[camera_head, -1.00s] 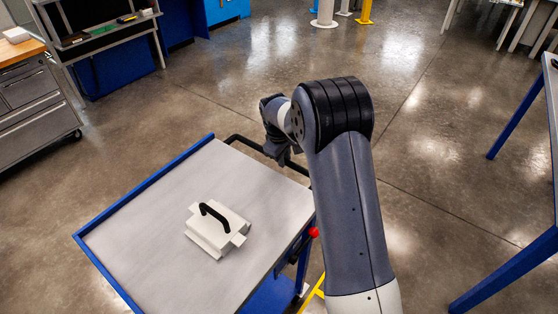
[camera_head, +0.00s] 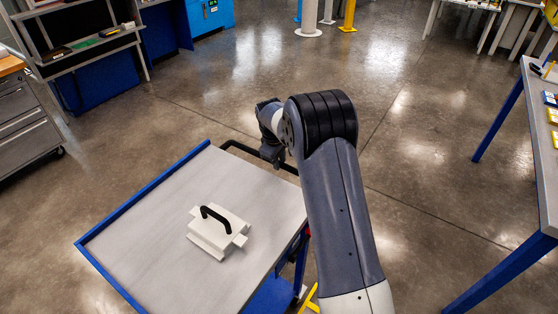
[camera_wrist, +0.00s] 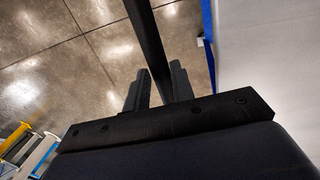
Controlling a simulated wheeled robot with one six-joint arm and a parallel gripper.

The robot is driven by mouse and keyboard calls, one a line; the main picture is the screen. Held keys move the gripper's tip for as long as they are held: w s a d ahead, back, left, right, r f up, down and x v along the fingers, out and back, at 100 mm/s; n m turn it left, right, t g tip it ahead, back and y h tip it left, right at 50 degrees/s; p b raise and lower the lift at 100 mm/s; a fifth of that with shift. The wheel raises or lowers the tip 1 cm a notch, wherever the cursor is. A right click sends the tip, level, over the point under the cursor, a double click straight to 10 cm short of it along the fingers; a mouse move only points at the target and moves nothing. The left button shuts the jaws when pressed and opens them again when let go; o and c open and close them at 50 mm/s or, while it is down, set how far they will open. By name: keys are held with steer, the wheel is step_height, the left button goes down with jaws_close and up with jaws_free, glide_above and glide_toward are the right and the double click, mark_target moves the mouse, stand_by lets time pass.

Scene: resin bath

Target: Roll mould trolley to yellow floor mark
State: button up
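The mould trolley (camera_head: 150,215) has a grey top with blue edges and stands at the lower left of the head view. A pale mould (camera_head: 217,233) with a black handle lies on its top. The trolley's black push bar (camera_head: 235,147) is at its far end; it also crosses the wrist view (camera_wrist: 146,35). My gripper (camera_head: 272,152) is at that bar. In the wrist view its two fingers (camera_wrist: 158,88) lie on either side of the bar, close against it. A yellow strip (camera_head: 309,301) shows low beside the trolley, partly hidden; I cannot tell whether it is the floor mark.
A blue-legged bench (camera_head: 535,120) stands at the right. A grey drawer cabinet (camera_head: 25,125) and a shelved workstation (camera_head: 85,55) are at the left. White and yellow posts (camera_head: 348,16) stand at the back. The concrete floor (camera_head: 420,150) between is clear.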

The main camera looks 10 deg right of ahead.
steer(key=o, duration=0.3)
steer(key=shift+o, duration=0.2)
step_height(320, 180, up, 10)
steer(key=s+a, duration=0.1)
steer(key=shift+s+a+r, duration=0.2)
steer(key=shift+s+r, duration=0.05)
steer(key=shift+s, duration=0.1)
steer(key=f, duration=0.3)
steer(key=w+d+f, duration=0.1)
steer(key=f, duration=0.6)
steer(key=shift+w+d+f, duration=0.2)
steer(key=shift+w+f, duration=0.1)
steer(key=shift+f, duration=0.1)
steer(key=shift+s+a, duration=0.35)
steer(key=shift+r, duration=0.1)
